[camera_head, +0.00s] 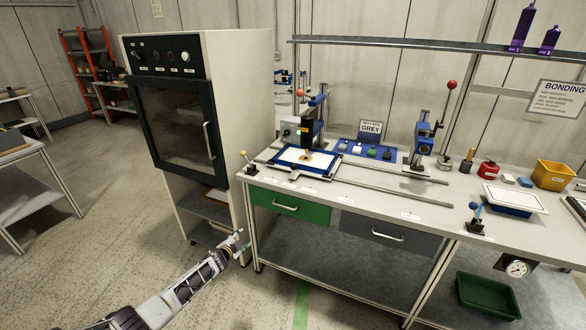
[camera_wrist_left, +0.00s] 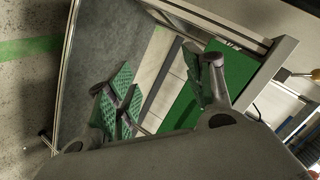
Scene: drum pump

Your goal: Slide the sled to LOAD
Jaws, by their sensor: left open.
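The sled (camera_head: 291,168) is a blue-framed plate with a white top, at the left part of two metal rails (camera_head: 383,188) on the bench. It sits below a black-headed press (camera_head: 308,134). Small white labels (camera_head: 410,216) lie along the bench's front edge, too small to read. My left gripper (camera_head: 238,243) is low in front of the bench's left end, below the bench top and apart from the sled. In the left wrist view its green-padded fingers (camera_wrist_left: 160,92) are spread and empty. The sled is not recognisable in that view. My right gripper is not in view.
A dark-doored oven cabinet (camera_head: 178,120) stands left of the bench. A green drawer (camera_head: 290,205) and a small ball-topped lever (camera_head: 247,162) are at the bench's left end. A second blue press (camera_head: 425,135) stands farther right. The rails right of the sled look clear.

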